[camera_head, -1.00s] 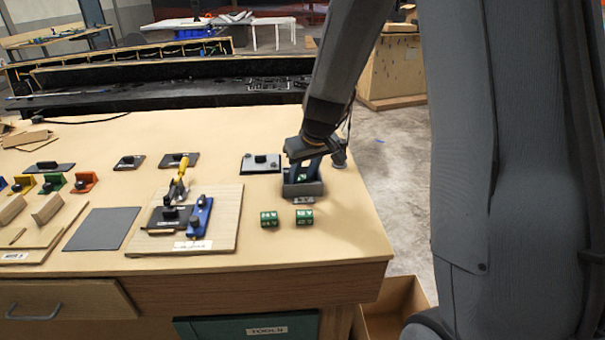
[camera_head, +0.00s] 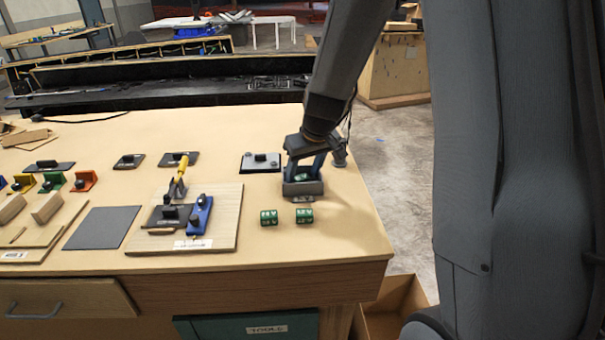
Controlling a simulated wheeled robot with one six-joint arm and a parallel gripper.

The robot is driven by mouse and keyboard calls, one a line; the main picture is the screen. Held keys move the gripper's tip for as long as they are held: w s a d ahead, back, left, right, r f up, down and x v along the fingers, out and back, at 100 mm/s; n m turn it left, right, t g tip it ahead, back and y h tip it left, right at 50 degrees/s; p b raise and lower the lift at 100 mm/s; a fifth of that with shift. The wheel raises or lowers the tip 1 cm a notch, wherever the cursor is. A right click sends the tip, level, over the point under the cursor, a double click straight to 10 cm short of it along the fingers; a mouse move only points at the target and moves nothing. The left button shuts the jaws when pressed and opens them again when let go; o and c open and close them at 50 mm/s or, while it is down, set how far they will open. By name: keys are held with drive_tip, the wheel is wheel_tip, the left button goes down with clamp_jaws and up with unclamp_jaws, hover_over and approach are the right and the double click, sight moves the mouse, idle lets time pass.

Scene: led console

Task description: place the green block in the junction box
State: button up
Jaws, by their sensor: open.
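The junction box (camera_head: 303,189) is a small dark grey open box near the right end of the bench. A green block (camera_head: 302,175) shows inside it, between my fingers, partly hidden by the box's front wall. My gripper (camera_head: 304,170) is open and points down over the box, with its fingers apart on either side of the block. Whether the fingertips touch the block or the box walls is hidden.
A wooden board (camera_head: 226,220) with a blue clamp-like part (camera_head: 200,215) and a yellow-handled tool (camera_head: 181,170) lies left of the blocks. A dark plate with a knob (camera_head: 261,162) sits left of the box. The bench's right edge is close by.

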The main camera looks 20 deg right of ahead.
drive_tip(key=a+b+v, duration=0.1)
drive_tip(key=b+v, duration=0.1)
drive_tip(key=v, duration=0.9)
drive_tip(key=s+f+g, duration=0.1)
drive_tip(key=s+f, duration=0.3)
drive_tip(key=s, duration=0.2)
drive_tip(key=s+f+m+g, duration=0.1)
drive_tip(key=s+f, duration=0.2)
drive_tip(key=s, duration=0.3)
drive_tip(key=s+f+m+g, duration=0.1)
drive_tip(key=s+f, duration=0.3)
drive_tip(key=s, duration=0.2)
drive_tip(key=shift+f+h, duration=0.3)
drive_tip(key=shift+h, duration=0.1)
drive_tip(key=shift+a, duration=0.15)
